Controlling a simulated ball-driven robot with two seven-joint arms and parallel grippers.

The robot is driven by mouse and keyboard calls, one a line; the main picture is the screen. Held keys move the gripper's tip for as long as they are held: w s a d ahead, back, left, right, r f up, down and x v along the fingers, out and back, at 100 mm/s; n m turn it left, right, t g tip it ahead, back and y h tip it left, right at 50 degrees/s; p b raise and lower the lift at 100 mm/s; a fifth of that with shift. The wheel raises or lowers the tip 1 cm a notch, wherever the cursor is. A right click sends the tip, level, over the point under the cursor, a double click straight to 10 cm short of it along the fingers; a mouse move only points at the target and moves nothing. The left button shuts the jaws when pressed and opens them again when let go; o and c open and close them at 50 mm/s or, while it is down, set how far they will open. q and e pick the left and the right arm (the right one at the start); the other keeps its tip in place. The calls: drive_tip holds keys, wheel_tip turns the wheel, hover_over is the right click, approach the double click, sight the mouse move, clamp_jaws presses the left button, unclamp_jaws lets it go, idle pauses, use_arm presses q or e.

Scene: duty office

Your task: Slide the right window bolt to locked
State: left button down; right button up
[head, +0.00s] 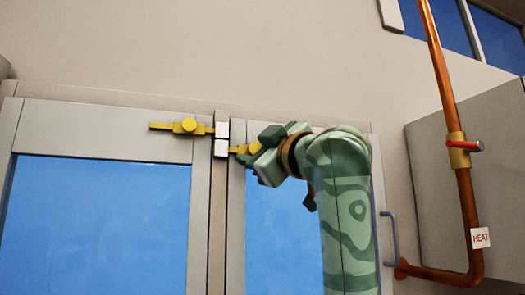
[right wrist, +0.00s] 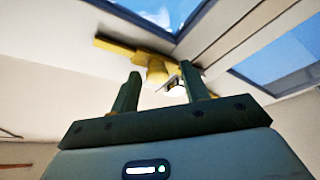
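The right window bolt (head: 241,149) is yellow and sits at the inner top corner of the right window; my gripper hides much of it in the head view. My right gripper (head: 262,151) is at this bolt, its fingers open. In the right wrist view, the bolt's round knob (right wrist: 157,72) shows between the two separated fingertips; I cannot tell whether they touch it. A pale keeper block (head: 221,147) on the centre post is at the bolt's left end. My left gripper is not in view.
The left window bolt (head: 187,126) is also yellow, with another pale keeper (head: 222,129) beside it. A copper pipe (head: 449,90) with a red-handled valve (head: 461,144) and a HEAT tag (head: 480,238) runs at the right. A grey handle (head: 391,238) stands right of my arm.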

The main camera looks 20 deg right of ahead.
drive_tip(key=shift+a, duration=0.4)
drive_tip(key=shift+s+d+f, duration=0.1)
drive_tip(key=shift+s+d, duration=0.1)
drive_tip(key=shift+d, duration=0.05)
drive_tip(key=b+v, duration=0.9)
drive_tip(key=v, duration=0.6)
drive_tip(key=shift+s, duration=0.4)
